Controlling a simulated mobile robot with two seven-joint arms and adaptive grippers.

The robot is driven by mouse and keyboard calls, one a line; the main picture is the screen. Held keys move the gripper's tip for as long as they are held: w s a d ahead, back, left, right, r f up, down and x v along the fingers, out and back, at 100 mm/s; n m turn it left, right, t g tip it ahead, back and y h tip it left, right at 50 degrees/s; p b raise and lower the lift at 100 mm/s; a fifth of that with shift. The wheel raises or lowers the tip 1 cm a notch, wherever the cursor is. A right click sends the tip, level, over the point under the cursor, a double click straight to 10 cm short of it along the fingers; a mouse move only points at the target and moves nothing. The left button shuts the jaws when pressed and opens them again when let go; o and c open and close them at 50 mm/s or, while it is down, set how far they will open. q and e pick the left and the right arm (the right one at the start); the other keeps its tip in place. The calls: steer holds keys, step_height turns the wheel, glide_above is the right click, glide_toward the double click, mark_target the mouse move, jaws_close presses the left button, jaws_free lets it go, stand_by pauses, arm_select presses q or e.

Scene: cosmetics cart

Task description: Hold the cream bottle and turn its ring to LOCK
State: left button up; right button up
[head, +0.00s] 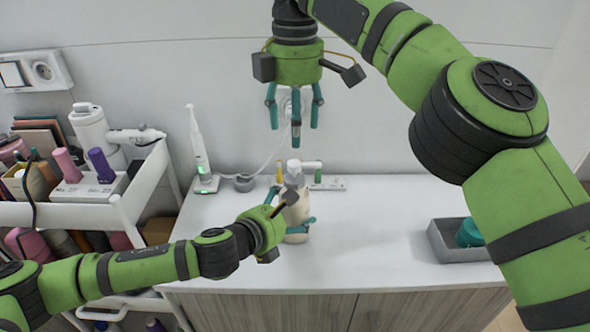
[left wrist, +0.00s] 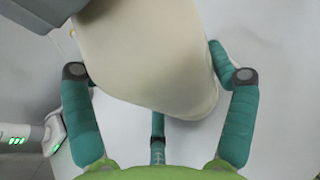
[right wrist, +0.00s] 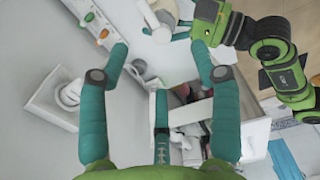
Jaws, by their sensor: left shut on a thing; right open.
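The cream bottle (head: 299,213) stands upright on the white counter, with a white pump head (head: 305,166) on top. My left gripper (head: 292,209) is shut around its body from the front left. In the left wrist view the bottle's pale body (left wrist: 150,60) fills the space between the fingers. My right gripper (head: 295,122) is open and empty, pointing down above the pump head, apart from it.
An electric toothbrush (head: 199,145) on a lit base stands left of the bottle. A strip with coloured parts (head: 328,183) lies behind it. A grey tray (head: 447,249) with a teal item is at right. A loaded cart (head: 125,205) stands at left. The counter right of the bottle is clear.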

mark_target(295, 162)
step_height(295, 162, down, 10)
steer(key=shift+f, duration=0.25)
steer(key=c, duration=1.2)
